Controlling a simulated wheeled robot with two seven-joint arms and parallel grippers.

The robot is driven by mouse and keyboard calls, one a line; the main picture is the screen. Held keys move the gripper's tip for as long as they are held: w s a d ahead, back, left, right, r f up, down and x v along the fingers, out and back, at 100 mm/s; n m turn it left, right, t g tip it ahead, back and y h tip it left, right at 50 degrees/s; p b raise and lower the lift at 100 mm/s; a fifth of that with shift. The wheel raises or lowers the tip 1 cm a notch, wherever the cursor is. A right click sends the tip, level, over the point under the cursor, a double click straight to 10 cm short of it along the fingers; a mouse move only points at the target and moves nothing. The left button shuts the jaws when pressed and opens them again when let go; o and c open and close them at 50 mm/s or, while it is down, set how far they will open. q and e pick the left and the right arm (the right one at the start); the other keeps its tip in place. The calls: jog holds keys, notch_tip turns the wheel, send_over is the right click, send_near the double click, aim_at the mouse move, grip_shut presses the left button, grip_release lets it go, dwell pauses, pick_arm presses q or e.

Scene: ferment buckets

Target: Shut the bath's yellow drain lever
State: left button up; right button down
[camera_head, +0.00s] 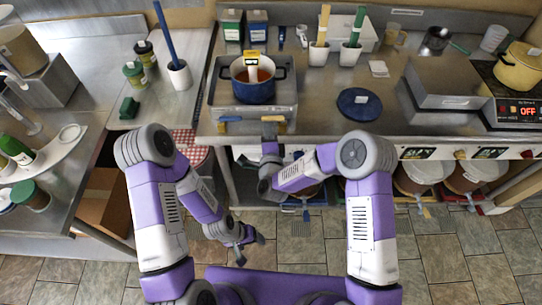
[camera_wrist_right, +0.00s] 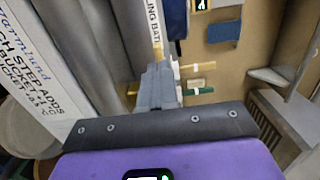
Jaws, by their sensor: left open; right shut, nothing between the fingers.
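The cooling bath (camera_head: 225,104) is a metal box at the counter's front edge, with a blue pot (camera_head: 254,88) on it. Two small levers show at its front: one at the left (camera_head: 230,119) and a yellow one at the right (camera_head: 273,118). My right gripper (camera_head: 270,137) is shut and empty just below the right-hand lever. In the right wrist view its fingers (camera_wrist_right: 158,72) point at a small yellow piece (camera_wrist_right: 157,51) at their tips; I cannot tell whether they touch. My left gripper (camera_head: 250,240) is open, low over the floor, away from the bath.
Buckets with taps (camera_head: 420,175) stand under the counter at the right. A blue disc (camera_head: 358,104) lies on the counter beside the bath. Cups with brushes (camera_head: 350,53) stand behind. A yellow pot (camera_head: 519,68) is on the hob at far right. The floor in front is open.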

jog(key=s+d, duration=0.2)
jog(key=s, duration=1)
jog(key=s+d+f+n+g+y, duration=0.1)
jog(key=s+d+f+n+g, duration=0.2)
jog(key=f, duration=0.5)
jog(key=s+d+f+n+g, duration=0.1)
jog(key=d+f+n+g, duration=0.2)
jog(key=f+n+g, duration=0.3)
jog(key=s+d+f+n+g, duration=0.2)
jog(key=s+d+f+g, duration=0.2)
jog(key=s, duration=0.3)
jog(key=s+d+f+n+g, duration=0.2)
jog(key=s+d+f+g, duration=0.2)
jog(key=s, duration=0.4)
jog(key=shift+f, duration=0.8)
jog(key=shift+d, duration=0.1)
